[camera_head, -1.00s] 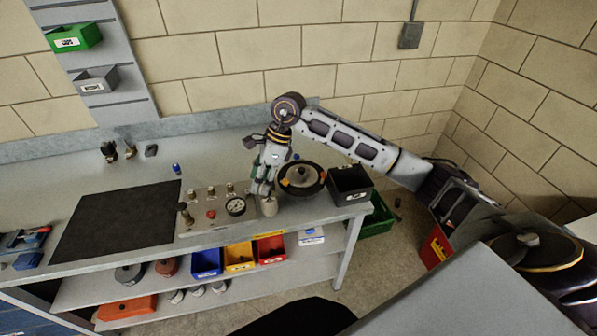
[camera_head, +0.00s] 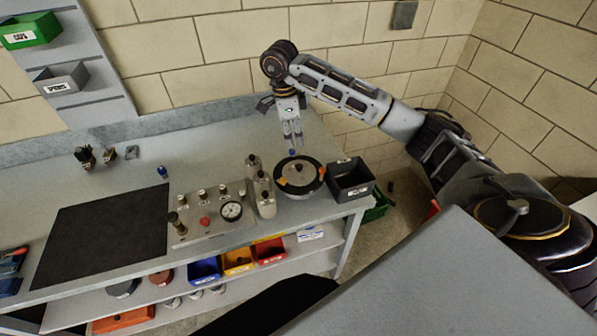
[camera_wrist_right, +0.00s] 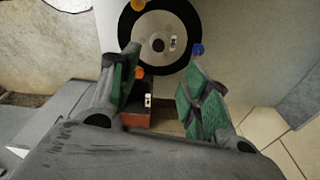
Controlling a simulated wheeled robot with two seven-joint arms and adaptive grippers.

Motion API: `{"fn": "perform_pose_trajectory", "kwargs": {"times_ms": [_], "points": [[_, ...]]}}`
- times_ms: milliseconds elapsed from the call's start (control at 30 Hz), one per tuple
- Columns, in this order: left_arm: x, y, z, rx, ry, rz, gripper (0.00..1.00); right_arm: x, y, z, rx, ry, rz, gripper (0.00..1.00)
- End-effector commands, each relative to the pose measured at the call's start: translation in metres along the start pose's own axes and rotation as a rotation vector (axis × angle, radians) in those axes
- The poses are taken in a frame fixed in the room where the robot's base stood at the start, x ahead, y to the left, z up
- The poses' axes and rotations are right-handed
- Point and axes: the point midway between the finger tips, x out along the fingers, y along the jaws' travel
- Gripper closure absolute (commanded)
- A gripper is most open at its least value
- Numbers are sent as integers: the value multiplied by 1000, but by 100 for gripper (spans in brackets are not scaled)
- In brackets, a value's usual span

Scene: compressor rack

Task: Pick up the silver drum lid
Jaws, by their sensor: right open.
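The silver drum lid (camera_head: 299,172) is a round silver disc with a dark knob at its centre. It lies inside a black ring (camera_head: 318,186) with orange and blue pieces on its rim, near the right end of the bench. It also shows in the right wrist view (camera_wrist_right: 145,32), at the top. My right gripper (camera_head: 292,143) is open and empty, pointing down above the back edge of the ring. In the wrist view, its green-padded fingers (camera_wrist_right: 162,60) lie apart below the lid's centre. The left gripper is not in view.
A dark open box (camera_head: 350,180) stands just right of the ring. Several pale canisters (camera_head: 266,204) and a gauge panel (camera_head: 208,218) stand to its left. A black mat (camera_head: 105,232) lies farther left.

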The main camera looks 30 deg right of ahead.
Motion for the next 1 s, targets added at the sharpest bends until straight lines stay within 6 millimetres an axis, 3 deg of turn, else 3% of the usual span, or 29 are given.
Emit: {"fn": "perform_pose_trajectory", "kwargs": {"times_ms": [267,1000], "points": [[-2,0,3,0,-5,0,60,8,0,0,0,-1,2,53],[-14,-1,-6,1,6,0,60,83,1,0,0,-1,2,53]]}}
